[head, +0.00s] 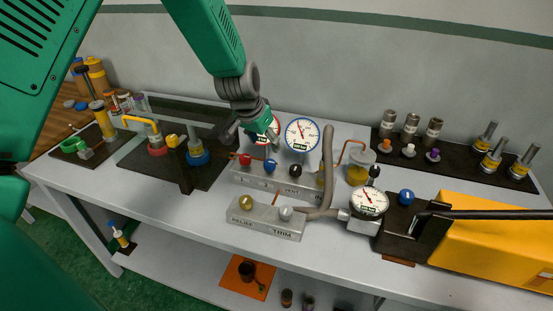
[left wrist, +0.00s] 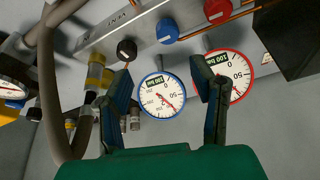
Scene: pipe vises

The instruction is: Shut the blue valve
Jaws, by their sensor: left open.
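The blue valve knob (head: 270,166) sits on the rear grey manifold block (head: 262,178), between a red knob (head: 245,160) and a black knob (head: 295,171). In the left wrist view the blue knob (left wrist: 167,30) is beyond the fingertips, roughly between them, with the red knob (left wrist: 217,10) to its right and the black knob (left wrist: 126,50) to its left. My left gripper (head: 249,134) is open and empty, above and behind the manifold near the gauges; its two fingers (left wrist: 163,80) stand apart. It does not appear to touch the blue knob.
A blue-rimmed gauge (head: 302,134) and a red-rimmed gauge (left wrist: 236,75) stand behind the manifold. A grey hose (head: 328,170) rises at its right. Another blue knob (head: 407,197) tops the black pump unit.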

